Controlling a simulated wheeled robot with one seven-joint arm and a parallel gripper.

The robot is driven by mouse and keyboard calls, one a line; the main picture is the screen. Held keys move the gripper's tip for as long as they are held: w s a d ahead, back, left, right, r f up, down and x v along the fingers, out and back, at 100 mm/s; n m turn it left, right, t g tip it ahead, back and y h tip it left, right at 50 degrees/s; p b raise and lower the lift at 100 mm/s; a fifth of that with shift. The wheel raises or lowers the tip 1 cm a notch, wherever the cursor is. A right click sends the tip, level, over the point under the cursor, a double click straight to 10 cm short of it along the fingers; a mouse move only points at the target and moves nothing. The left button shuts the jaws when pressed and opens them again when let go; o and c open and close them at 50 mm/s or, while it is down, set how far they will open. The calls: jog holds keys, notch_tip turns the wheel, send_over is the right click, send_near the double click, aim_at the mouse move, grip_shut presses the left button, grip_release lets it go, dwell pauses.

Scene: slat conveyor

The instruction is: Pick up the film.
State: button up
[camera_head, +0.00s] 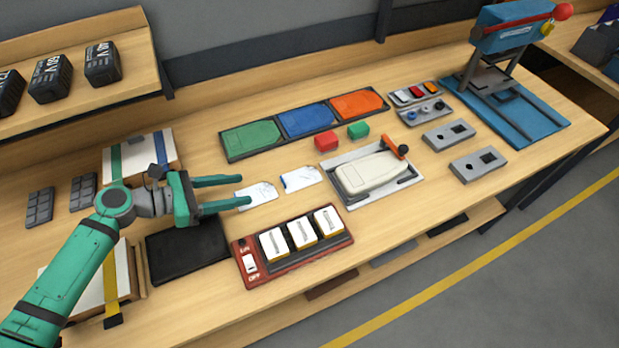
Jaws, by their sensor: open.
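Two small white, flat pieces that look like film lie side by side on the wooden bench. The left film piece (262,192) has faint grey marks. The right film piece (301,178) has a blue edge on its left. I cannot tell which one the task means. My gripper (244,191) is open and empty, with its two green fingers pointing right. In this view its tips are at the left end of the left film piece, one on each side. I cannot tell how high the fingers are above the bench.
A red switch box (291,247) and a black pad (187,252) lie in front. A tray with green, blue and orange plates (226,145), a red block (326,141) and a green block (358,130) lie behind. A grey fixture (409,178) stands right.

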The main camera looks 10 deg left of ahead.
send_near(282, 181)
jog(key=d, duration=0.1)
jog(key=w+d+f, duration=0.1)
jog(key=shift+d+m+g, duration=0.25)
jog(key=shift+m+g, duration=0.05)
jog(key=shift+w+r+x, duration=0.15)
jog(key=shift+x, duration=1.2)
jog(key=shift+w+r+x, duration=0.1)
jog(key=shift+w+x, duration=0.05)
jog(key=shift+x, duration=1.2)
jog(key=c, duration=1.1)
